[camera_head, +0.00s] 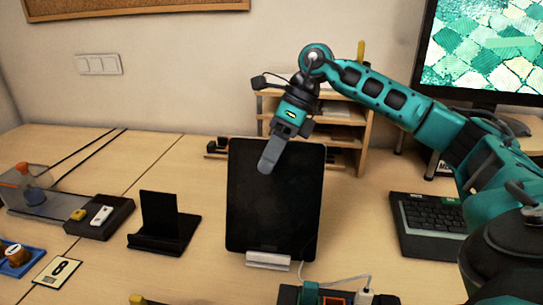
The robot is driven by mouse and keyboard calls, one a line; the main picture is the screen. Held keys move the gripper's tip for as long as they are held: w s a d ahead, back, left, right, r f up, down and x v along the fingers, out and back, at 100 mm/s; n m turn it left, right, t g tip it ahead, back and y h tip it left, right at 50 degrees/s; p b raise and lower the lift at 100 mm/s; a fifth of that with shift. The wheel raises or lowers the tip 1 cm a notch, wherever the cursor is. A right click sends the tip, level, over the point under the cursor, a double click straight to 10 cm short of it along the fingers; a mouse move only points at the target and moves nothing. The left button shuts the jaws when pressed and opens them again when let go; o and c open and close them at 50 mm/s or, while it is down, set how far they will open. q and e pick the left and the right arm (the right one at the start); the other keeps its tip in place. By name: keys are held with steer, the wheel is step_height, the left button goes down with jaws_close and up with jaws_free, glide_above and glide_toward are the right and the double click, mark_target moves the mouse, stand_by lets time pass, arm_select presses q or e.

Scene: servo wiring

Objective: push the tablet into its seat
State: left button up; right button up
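The tablet (272,205) is dark and stands nearly upright in the middle of the desk. A light grey holder (268,261) shows at its bottom edge. From here I cannot tell how deep the tablet sits in it. My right gripper (270,157) reaches in from the upper right and points down in front of the tablet's upper part. Only one grey finger face shows, so I cannot tell whether it is open or shut. Whether it touches the screen is unclear. Nothing is seen held in it. My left gripper is out of view.
A small black stand (162,228) is left of the tablet, with a black switch box (98,217) further left. A wooden shelf (345,135) is behind. A keyboard (430,222) lies right. A cabled device (335,295) is at the front. Bare desk lies right of the tablet.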

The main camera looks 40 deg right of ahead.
steer(key=shift+o, duration=1)
steer(key=shift+f, duration=0.1)
steer(key=p+v, duration=0.3)
steer(key=v, duration=1)
